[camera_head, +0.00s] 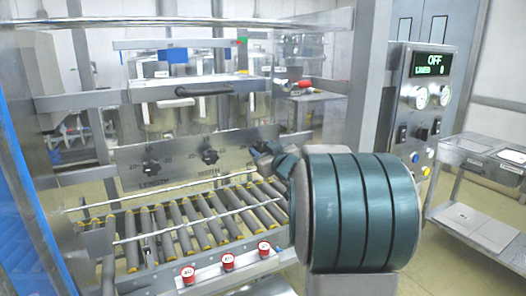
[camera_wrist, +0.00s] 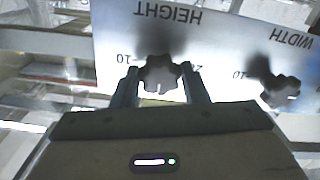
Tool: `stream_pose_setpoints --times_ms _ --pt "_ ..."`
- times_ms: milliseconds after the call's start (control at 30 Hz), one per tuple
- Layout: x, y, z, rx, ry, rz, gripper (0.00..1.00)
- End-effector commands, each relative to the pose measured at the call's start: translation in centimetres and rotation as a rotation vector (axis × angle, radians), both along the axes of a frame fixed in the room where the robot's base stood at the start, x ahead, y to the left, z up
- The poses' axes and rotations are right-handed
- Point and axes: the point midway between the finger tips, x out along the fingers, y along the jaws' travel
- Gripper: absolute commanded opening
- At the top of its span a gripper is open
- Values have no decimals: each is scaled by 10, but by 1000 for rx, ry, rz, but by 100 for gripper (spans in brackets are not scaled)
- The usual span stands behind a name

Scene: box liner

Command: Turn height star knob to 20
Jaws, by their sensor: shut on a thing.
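The dark height star knob (camera_wrist: 160,73) sits under the upside-down HEIGHT label in the wrist view. My gripper (camera_wrist: 160,84) is shut on this knob, with one finger on each side of it. A 10 mark shows left of the knob, and a partly hidden mark starting with 2 shows to its right. I cannot tell which mark the knob points to. In the head view my gripper (camera_head: 265,150) is at the right end of the grey knob panel (camera_head: 185,158), and the height knob is mostly hidden there.
The width star knob (camera_wrist: 281,92) is beside my gripper, and it also shows in the head view (camera_head: 210,156). The length knob (camera_head: 151,167) is farther left. A roller conveyor (camera_head: 180,228) and red buttons (camera_head: 228,261) lie below. A control box (camera_head: 425,100) reading OFF stands right.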

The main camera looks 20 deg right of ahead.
Motion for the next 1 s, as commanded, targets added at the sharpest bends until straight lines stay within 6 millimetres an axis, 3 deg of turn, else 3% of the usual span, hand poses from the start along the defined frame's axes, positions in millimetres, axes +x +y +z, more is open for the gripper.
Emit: stream_pose_setpoints --times_ms 367,1000 --pt "0 0 -4 -190 -7 0 18" --pt "0 0 -3 -794 -28 0 18"
